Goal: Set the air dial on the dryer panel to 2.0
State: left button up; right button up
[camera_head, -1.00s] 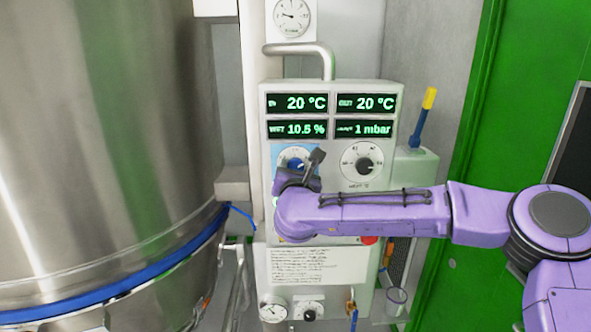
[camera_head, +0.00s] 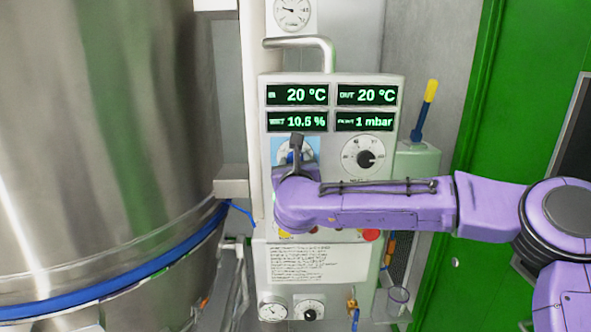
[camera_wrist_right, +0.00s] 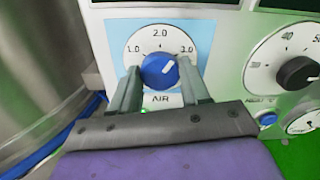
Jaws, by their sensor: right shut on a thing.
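The air dial (camera_wrist_right: 133,64) is a white scale on a light blue patch, marked 1.0, 2.0 and 3.0, with "AIR" below. Its blue knob (camera_wrist_right: 158,72) carries a white mark that points up and right, near the 3.0 side. My right gripper (camera_wrist_right: 160,88) has one finger on each side of the knob and is shut on it. In the head view, the right gripper (camera_head: 296,150) covers much of the dial on the dryer panel (camera_head: 397,125). My left gripper is not in view.
A second dial with a black knob (camera_head: 366,158) is right of the air dial. Green displays (camera_head: 297,95) sit above. A red button (camera_head: 371,235) is below my arm.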

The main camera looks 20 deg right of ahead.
jog(key=shift+n+b, duration=0.3)
jog(key=shift+n, duration=2.9)
jog(key=o, duration=1.1)
jog(key=shift+c, duration=0.2)
jog(key=b+v, duration=0.4)
jog(key=v, duration=0.6)
jog(key=shift+s+b, duration=0.25)
jog(key=shift+b, duration=0.05)
